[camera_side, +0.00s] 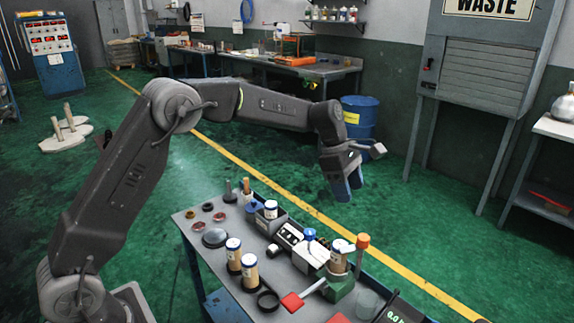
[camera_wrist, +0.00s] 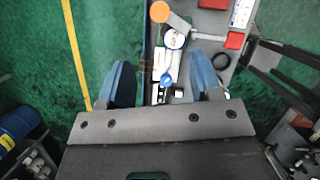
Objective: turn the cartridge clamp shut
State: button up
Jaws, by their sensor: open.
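The cartridge clamp (camera_side: 341,287) has a green base at the front right of the workbench. A tan cartridge (camera_side: 338,263) stands upright in it. A bar with a red handle (camera_side: 292,302) reaches out to the left, and an orange knob (camera_side: 362,241) stands behind the cartridge. In the wrist view the orange knob (camera_wrist: 160,11), the cartridge top (camera_wrist: 174,39) and the red handle (camera_wrist: 235,40) show near the top edge. My gripper (camera_side: 346,191) has blue fingers and hangs open and empty, high above and behind the clamp. Its fingers are spread in the wrist view (camera_wrist: 162,75).
Tan cartridges (camera_side: 233,257) (camera_side: 249,273) stand left of the clamp, near a black ring (camera_side: 268,300). A grey block with a blue-topped part (camera_side: 309,234) sits beside the clamp. A clear jar (camera_side: 367,304) and a display unit (camera_side: 393,316) are right. Air around my gripper is free.

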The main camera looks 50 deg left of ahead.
jog(key=s+a+r+m+t+y, duration=0.1)
jog(key=s+r+m, duration=0.4)
jog(key=s, duration=0.3)
jog(key=s+a+r+m+t+y, duration=0.1)
jog(key=s+r+m, duration=0.4)
jog(key=s, duration=0.4)
jog(key=shift+r, duration=0.35)
jog(key=n+h, duration=0.6)
jog(key=n, duration=0.5)
send_near(363, 237)
jog(key=x, duration=1)
jog(key=shift+w+f, duration=0.1)
jog(key=shift+c, duration=0.4)
